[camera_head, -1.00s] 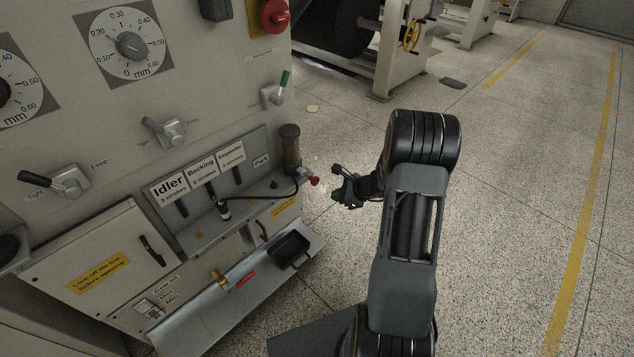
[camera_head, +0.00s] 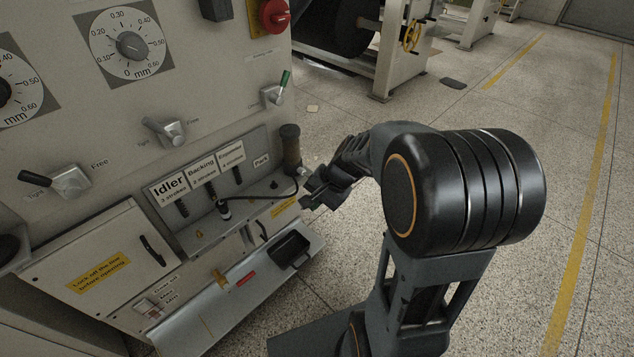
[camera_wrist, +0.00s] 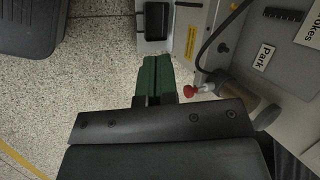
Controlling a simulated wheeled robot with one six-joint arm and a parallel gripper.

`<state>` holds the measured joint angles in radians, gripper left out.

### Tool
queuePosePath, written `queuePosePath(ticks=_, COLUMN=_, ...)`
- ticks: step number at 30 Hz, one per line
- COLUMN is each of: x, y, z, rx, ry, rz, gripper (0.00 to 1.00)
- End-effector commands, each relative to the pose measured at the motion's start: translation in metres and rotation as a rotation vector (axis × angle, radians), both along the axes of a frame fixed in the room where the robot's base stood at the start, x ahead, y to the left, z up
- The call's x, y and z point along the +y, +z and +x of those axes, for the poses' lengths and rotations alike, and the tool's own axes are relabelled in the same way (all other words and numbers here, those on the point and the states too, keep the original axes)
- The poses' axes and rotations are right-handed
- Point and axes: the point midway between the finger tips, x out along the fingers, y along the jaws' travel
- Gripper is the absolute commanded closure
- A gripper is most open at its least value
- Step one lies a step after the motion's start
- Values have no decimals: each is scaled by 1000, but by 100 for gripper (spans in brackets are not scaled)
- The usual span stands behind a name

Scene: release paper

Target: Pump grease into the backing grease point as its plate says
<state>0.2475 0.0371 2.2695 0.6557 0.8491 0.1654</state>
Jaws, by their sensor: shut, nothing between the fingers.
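The grease panel carries plates for Idler, Backing (camera_head: 203,167) and a third point. The Backing plate's stroke number is too small to read surely. A black hose (camera_head: 262,198) ends in a nozzle (camera_head: 224,209) below the Backing plate, seemingly on that point. The hose leads to the pump with a brown reservoir (camera_head: 291,150) at the panel's right end. The pump's red knob (camera_wrist: 190,91) shows in the wrist view, just right of my shut, empty gripper (camera_wrist: 153,60) and apart from it. In the head view my gripper (camera_head: 308,193) hides the knob.
A Park plate (camera_head: 261,160) sits near the pump. Tight/Free levers (camera_head: 166,132) stick out above the panel. Open floor lies to the right.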

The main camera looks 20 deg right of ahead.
Motion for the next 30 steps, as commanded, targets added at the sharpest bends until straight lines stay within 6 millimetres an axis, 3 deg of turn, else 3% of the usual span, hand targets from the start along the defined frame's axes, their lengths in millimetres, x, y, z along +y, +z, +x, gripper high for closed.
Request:
queuePosePath(ticks=1, x=8, y=13, z=-16, rx=-38, ry=118, rz=-76, gripper=100)
queuePosePath(ticks=6, x=15, y=38, z=-62, rx=-129, ry=457, rz=-322, gripper=100)
queuePosePath(ticks=12, x=10, y=53, z=-92, rx=-193, ry=689, rz=-520, gripper=100)
queuePosePath(ticks=18, x=4, y=58, z=-102, rx=-215, ry=773, rz=-600, gripper=100)
queuePosePath(ticks=30, x=3, y=58, z=-103, rx=-215, ry=778, rz=-605, gripper=100)
